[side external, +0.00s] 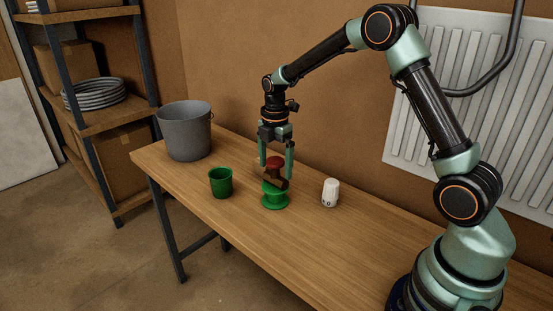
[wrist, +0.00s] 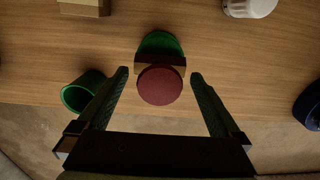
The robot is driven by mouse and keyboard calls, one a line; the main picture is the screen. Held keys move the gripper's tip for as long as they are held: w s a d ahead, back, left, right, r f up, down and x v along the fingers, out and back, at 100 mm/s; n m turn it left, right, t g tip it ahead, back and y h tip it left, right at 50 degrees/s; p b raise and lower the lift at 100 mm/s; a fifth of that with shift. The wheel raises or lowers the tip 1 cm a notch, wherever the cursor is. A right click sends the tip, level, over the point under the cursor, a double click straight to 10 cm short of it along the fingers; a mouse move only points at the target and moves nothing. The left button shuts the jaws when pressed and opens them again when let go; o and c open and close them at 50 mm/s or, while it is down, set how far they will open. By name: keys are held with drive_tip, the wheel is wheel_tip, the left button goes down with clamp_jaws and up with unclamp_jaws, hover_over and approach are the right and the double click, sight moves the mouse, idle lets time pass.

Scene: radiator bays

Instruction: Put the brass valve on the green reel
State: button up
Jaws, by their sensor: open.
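The brass valve (side external: 271,181) has a dark brownish body and a round red handwheel on top. It sits on top of the green reel (side external: 274,202), which stands on the bench. My gripper (side external: 276,167) points down over them, with its fingers open on either side of the red handwheel. In the wrist view, the valve (wrist: 160,86) shows its red disc between the open fingertips (wrist: 160,76), with a gap on both sides. Part of the green reel (wrist: 160,42) shows behind it; the rest is hidden under the valve.
A green cup (side external: 221,183) stands left of the reel and a white radiator knob (side external: 330,193) stands right of it. A grey bucket (side external: 184,133) is at the bench's far left end. In the wrist view, a wooden block (wrist: 84,8) lies at upper left. The front right bench (side external: 320,245) is clear.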

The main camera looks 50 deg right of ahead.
sight(275, 161)
wheel_tip(275, 161, up, 9)
drive_tip(key=shift+r, duration=0.1)
drive_tip(key=shift+s+a+r, duration=0.1)
drive_tip(key=shift+s+r, duration=0.05)
drive_tip(key=shift+r, duration=0.4)
drive_tip(key=s+a+r+m+t, duration=0.2)
drive_tip(key=s+a+m, duration=0.1)
drive_tip(key=s+m, duration=0.6)
drive_tip(key=s+a+r+m+t, duration=0.2)
drive_tip(key=s+a+m+t, duration=0.1)
drive_tip(key=s+m, duration=0.6)
drive_tip(key=shift+a+r+t, duration=0.3)
drive_tip(key=shift+a+r, duration=0.05)
drive_tip(key=shift+a, duration=0.3)
